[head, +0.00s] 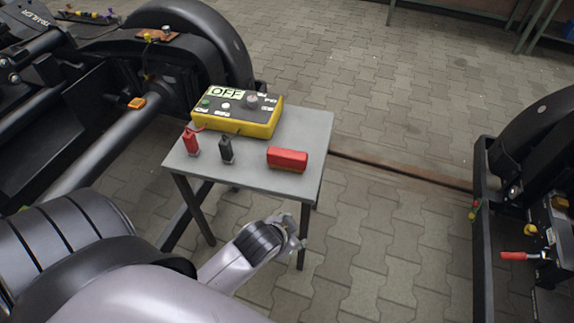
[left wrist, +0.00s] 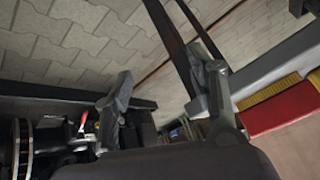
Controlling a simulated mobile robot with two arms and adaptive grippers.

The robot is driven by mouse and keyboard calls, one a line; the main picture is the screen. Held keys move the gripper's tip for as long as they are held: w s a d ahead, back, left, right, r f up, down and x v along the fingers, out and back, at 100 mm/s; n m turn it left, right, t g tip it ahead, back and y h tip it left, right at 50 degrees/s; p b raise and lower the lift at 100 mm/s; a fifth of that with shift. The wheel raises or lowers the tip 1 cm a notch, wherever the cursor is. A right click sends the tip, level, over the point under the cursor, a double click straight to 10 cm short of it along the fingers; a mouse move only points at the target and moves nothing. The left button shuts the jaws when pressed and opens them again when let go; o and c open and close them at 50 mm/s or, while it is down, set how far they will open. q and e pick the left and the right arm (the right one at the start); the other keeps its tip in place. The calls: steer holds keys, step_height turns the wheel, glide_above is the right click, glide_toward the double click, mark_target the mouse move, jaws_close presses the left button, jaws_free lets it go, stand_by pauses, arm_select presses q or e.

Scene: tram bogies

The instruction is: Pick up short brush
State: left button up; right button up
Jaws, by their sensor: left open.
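A short red block (head: 288,159), which looks like the short brush, lies near the front right corner of the small grey table (head: 314,133). In the left wrist view its red body (left wrist: 280,107) shows at the right edge with a ribbed yellow strip (left wrist: 268,90) along it, which looks like bristles. My left gripper (head: 292,236) is in front of the table near its front right leg, apart from the brush. Its two fingers are spread with nothing between them in the left wrist view (left wrist: 166,95). My right gripper is not in view.
A yellow box (head: 235,125) with an OFF display stands at the table's back. A red clamp (head: 191,142) and a black clamp (head: 226,150) are left of the brush. Dark bogies flank the table, one (head: 110,130) at left. Paved floor (head: 400,100) is open behind.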

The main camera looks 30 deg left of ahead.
arm_select(q)
steer(key=w+d+r+m+t+h, duration=0.1)
steer(key=w+d+r+m+t, duration=0.3)
steer(key=w+r, duration=0.6)
steer(key=w+d+r+m+t+h, duration=0.15)
steer(key=w+r+m+t, duration=0.25)
steer(key=w+r+t, duration=0.5)
steer(key=d+r+m+g+h, duration=0.1)
steer(key=d+r+m+h, duration=0.5)
steer(key=r+m+h, duration=0.45)
steer(key=s+d+r+m+g+h, duration=0.2)
steer(key=d+r+m+g+h, duration=0.15)
steer(key=m, duration=0.25)
steer(key=m+g+y, duration=1.6)
steer(key=m, duration=0.6)
glide_above(287, 153)
step_height(287, 153, down, 8)
steer(key=shift+t, duration=0.25)
step_height(287, 153, down, 12)
steer(key=shift+a+r+b, duration=0.1)
steer(key=shift+r+b, duration=0.15)
steer(key=shift+b, duration=0.45)
steer(key=shift+f+b, duration=0.35)
steer(key=shift+f, duration=2.5)
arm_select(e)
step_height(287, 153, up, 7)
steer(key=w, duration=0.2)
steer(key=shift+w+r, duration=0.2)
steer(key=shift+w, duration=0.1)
